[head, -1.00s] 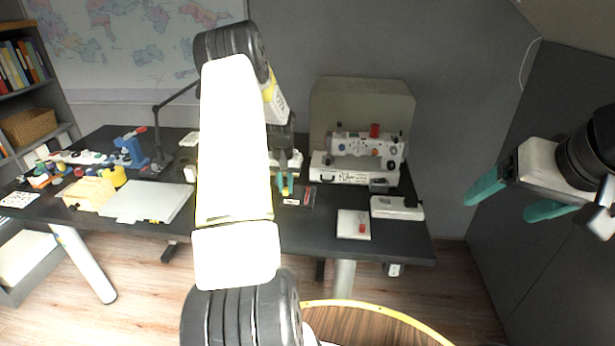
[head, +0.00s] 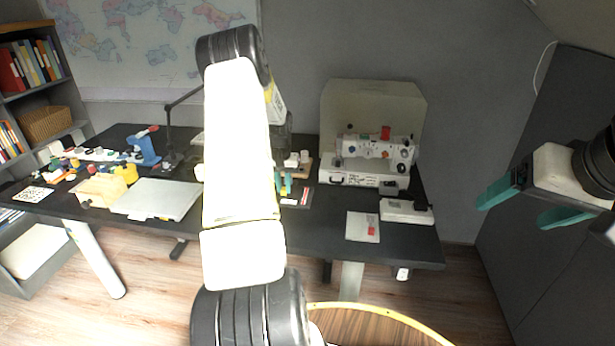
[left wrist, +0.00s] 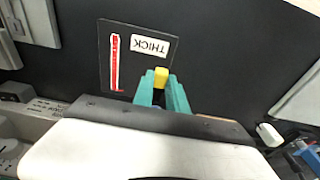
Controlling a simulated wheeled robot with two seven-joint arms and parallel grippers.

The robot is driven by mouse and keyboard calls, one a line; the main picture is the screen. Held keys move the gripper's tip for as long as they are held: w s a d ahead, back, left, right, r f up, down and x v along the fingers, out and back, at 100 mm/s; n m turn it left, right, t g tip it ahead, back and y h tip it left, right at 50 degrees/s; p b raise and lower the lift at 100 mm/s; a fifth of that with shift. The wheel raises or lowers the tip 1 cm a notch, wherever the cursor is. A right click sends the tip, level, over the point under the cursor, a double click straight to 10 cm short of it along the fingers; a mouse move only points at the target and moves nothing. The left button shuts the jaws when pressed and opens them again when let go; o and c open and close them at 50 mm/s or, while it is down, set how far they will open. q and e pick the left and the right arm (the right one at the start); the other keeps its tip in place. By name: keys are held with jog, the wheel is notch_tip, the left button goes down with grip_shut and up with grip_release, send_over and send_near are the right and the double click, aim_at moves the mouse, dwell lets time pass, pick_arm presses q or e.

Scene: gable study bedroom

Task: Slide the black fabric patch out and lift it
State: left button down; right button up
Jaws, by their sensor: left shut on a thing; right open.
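My left gripper (head: 283,188) is low over the dark table, and its teal fingers also show in the left wrist view (left wrist: 162,88). They are shut on a small yellow piece (left wrist: 161,76) at the tips. Just beyond the fingertips is a flat black card-like patch (left wrist: 150,58) with a white "THICK" label and a red-and-white strip. It also shows in the head view (head: 298,203). I cannot tell whether the yellow piece is joined to it. My right gripper (head: 520,205) is open and empty at the right, away from the table.
A white sewing machine (head: 374,160) stands at the table's back right, with a white box (head: 405,211) and a pale card (head: 362,227) in front. A pale panel (head: 157,198), blocks and a blue device (head: 145,151) are at the left.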

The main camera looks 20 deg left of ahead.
pick_arm(q)
jog(key=shift+s+a, duration=0.2)
jog(key=shift+a, duration=0.6)
jog(key=shift+s+a, duration=0.15)
jog(key=shift+a, duration=0.6)
jog(key=shift+r, duration=0.15)
jog(key=shift+r, duration=2.9)
